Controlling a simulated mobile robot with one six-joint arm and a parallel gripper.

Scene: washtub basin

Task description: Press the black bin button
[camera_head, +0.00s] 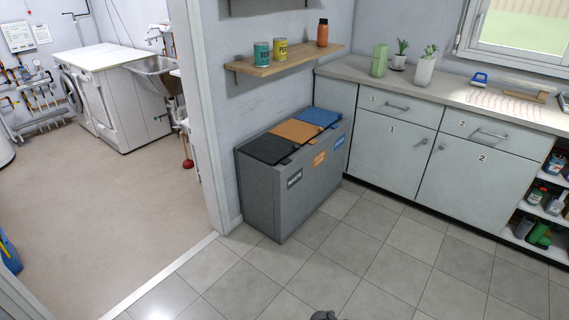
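A grey three-part bin (262,205) stands on the tiled floor against the wall, right of the doorway. Its black lid (266,149) is the nearest, at the left end, and is shut. A small dark tab (286,161) shows at the front edge of this lid; it may be the black bin button, but it is too small to be sure. A dark label (294,179) is on the front below it. The orange lid (296,131) and blue lid (317,116) are also shut. My gripper is not recognisable in view.
A small dark grey shape at the bottom edge may be part of my arm. A wooden shelf (290,62) with two cans and a bottle hangs above the bin. Cabinets (392,155) stand at the right. The tiled floor (330,250) before the bin is clear.

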